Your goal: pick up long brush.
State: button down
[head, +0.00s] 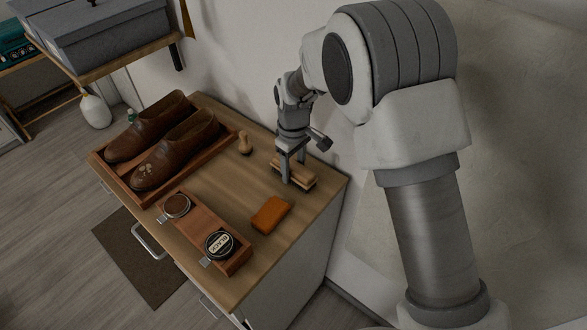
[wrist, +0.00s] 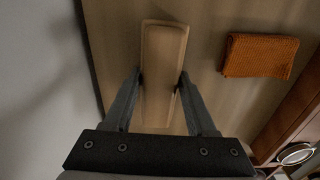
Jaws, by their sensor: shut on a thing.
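The long brush (head: 303,173) has a pale wooden back and is at the right rear part of the wooden cabinet top. It also shows in the wrist view as a long tan block (wrist: 162,60). My gripper (head: 286,180) reaches down onto it from above. In the wrist view my gripper (wrist: 161,85) has one finger on each long side of the brush, shut on it. The brush's underside is hidden, and I cannot tell whether it touches the top.
An orange cloth (head: 270,214) lies in front of the brush. A small wooden-handled brush (head: 244,143) stands to its left. A wooden caddy (head: 190,221) with polish tins and a tray (head: 113,182) with brown shoes (head: 178,150) stand further left. The wall is close behind.

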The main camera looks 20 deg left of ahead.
aim_at(293, 164)
notch_tip(293, 164, up, 4)
jog(key=shift+f, duration=0.1)
jog(key=s+d+r, duration=0.6)
jog(key=d+r, duration=0.1)
jog(key=d, duration=0.2)
jog(key=shift+s+d, duration=0.15)
jog(key=shift+d, duration=0.25)
jog(key=c, duration=0.9)
grip_release()
jog(key=c, duration=0.5)
